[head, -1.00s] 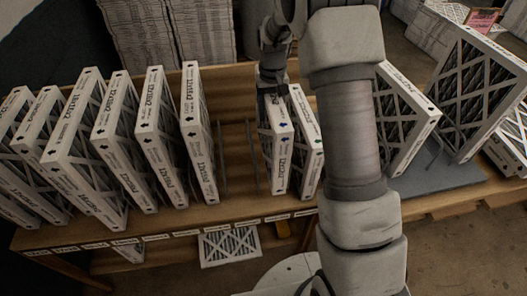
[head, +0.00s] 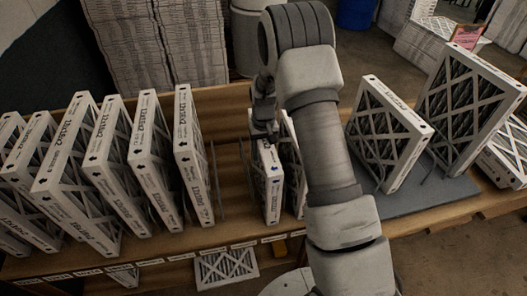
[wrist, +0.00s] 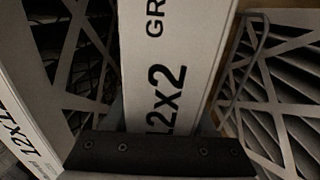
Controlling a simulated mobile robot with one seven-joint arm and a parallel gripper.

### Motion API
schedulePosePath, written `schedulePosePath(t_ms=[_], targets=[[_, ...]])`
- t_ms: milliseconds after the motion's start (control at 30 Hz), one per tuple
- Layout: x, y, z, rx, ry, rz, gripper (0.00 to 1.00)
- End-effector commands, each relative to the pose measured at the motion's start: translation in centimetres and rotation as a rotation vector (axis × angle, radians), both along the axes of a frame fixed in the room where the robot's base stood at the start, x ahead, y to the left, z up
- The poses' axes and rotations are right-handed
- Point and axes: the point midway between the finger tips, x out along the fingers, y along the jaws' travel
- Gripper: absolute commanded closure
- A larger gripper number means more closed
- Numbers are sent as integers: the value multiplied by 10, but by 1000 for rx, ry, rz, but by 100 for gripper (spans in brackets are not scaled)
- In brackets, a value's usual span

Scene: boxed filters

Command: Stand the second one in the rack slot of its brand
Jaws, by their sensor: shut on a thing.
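My gripper (head: 265,133) is shut on the top of a white-edged boxed filter (head: 269,190), which stands upright in the rack (head: 235,205). In the wrist view, the dark gripper pad (wrist: 160,152) crosses the held filter's white edge (wrist: 172,60), printed "12x2" and "GR". A neighbouring filter (head: 291,165) stands close on its right, partly hidden by my arm. Whether the held filter's bottom rests on the rack floor is not clear. Brand names are too small to read in the head view.
Several filters (head: 150,165) stand in the rack to the left. Wire dividers (head: 219,180) and an empty gap lie between them and the held filter. Two filters (head: 392,135) stand on a grey mat (head: 445,192) at the right. Labels (head: 207,252) line the rack's front edge.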

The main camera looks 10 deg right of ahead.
Motion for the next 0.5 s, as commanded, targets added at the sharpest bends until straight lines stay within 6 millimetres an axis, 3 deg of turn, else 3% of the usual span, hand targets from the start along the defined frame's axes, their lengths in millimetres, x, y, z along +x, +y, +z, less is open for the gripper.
schedulePosePath(t_ms=[267,300,433,500], targets=[[1,0,-2,0,-3,0,100],[1,0,-2,0,-2,0,41],[1,0,-2,0,-2,1,17],[1,0,-2,0,-2,1,14]])
